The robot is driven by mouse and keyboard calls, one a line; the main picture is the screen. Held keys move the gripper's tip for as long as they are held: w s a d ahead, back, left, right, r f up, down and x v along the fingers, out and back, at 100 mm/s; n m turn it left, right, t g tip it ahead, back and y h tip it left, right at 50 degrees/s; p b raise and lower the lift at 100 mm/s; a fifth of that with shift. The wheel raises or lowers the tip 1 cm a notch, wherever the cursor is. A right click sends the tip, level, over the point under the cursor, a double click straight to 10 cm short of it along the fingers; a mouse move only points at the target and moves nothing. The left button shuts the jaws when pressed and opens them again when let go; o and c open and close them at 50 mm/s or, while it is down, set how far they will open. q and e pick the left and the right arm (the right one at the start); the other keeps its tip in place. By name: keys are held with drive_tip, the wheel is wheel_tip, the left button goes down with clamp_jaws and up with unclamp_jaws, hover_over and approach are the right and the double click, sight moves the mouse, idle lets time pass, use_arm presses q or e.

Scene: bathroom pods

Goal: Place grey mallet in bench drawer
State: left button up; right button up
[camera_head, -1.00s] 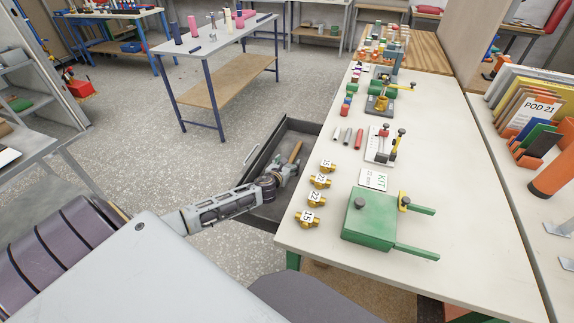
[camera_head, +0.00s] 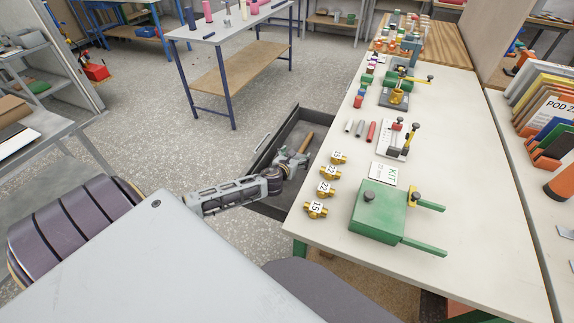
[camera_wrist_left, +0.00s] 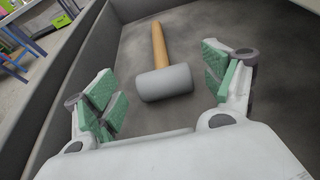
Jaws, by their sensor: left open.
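The grey mallet (camera_wrist_left: 165,82) lies on the floor of the open bench drawer (camera_head: 266,155), its grey head nearer to me and its wooden handle pointing away. In the head view only the wooden handle (camera_head: 306,142) shows clearly; the head is mostly hidden by my gripper. My left gripper (camera_head: 291,165) is over the drawer. In the left wrist view the gripper (camera_wrist_left: 165,95) is open, with its green pads apart on either side of the mallet head and not touching it. My right gripper is not in view.
The drawer sticks out from the left side of the white bench (camera_head: 450,190). On the bench are brass fittings (camera_head: 327,188), a green box-shaped tool (camera_head: 383,210) and a white kit card (camera_head: 385,174). A table (camera_head: 225,35) stands further back; open floor lies between.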

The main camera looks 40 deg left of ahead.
use_arm(q)
drive_tip(key=v, duration=0.2)
drive_tip(key=shift+s, duration=0.25)
drive_tip(key=shift+s+d+r, duration=0.2)
drive_tip(key=shift+s+r, duration=0.1)
drive_tip(key=shift+s, duration=0.35)
drive_tip(key=shift+p+v, duration=0.35)
drive_tip(key=shift+v, duration=0.75)
drive_tip(key=shift+s+d+r, duration=0.1)
drive_tip(key=shift+s+r, duration=0.15)
drive_tip(key=shift+s, duration=0.4)
drive_tip(key=shift+s+d+r, duration=0.15)
drive_tip(key=shift+s+r, duration=0.05)
drive_tip(key=shift+s, duration=0.3)
drive_tip(key=shift+s+d+r, duration=0.1)
drive_tip(key=shift+s, duration=0.2)
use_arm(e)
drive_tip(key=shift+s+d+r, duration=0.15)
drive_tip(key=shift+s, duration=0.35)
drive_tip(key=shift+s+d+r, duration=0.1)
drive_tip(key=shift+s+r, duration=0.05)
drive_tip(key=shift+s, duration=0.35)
